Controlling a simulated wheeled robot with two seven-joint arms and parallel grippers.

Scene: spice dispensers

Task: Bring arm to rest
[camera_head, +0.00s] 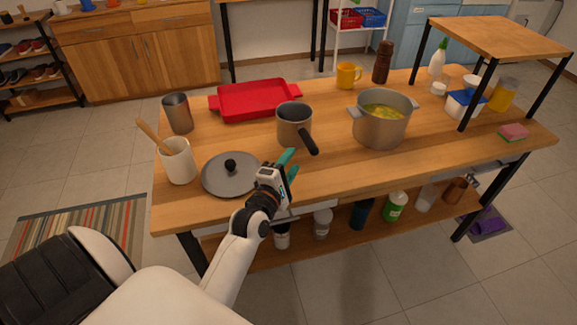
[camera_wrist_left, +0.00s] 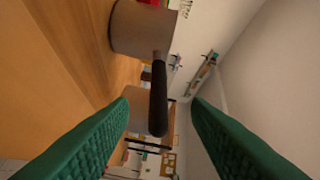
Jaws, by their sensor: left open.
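My left gripper (camera_head: 290,166) is at the table's front edge, just right of the grey lid and in front of the small saucepan. Its green fingers (camera_wrist_left: 165,135) are spread apart and empty in the left wrist view. The small grey saucepan (camera_head: 291,122) stands upright on the table, its black handle pointing toward me. In the left wrist view the saucepan (camera_wrist_left: 135,32) and its handle (camera_wrist_left: 158,95) show beyond the gap between the fingers. My right gripper is not in view.
The wooden table (camera_head: 330,165) holds a grey lid (camera_head: 215,176), a white utensil crock (camera_head: 179,163), a red tray (camera_head: 250,100), a large soup pot (camera_head: 378,130) and a yellow mug (camera_head: 347,76). Several bottles stand on the lower shelf (camera_head: 255,252).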

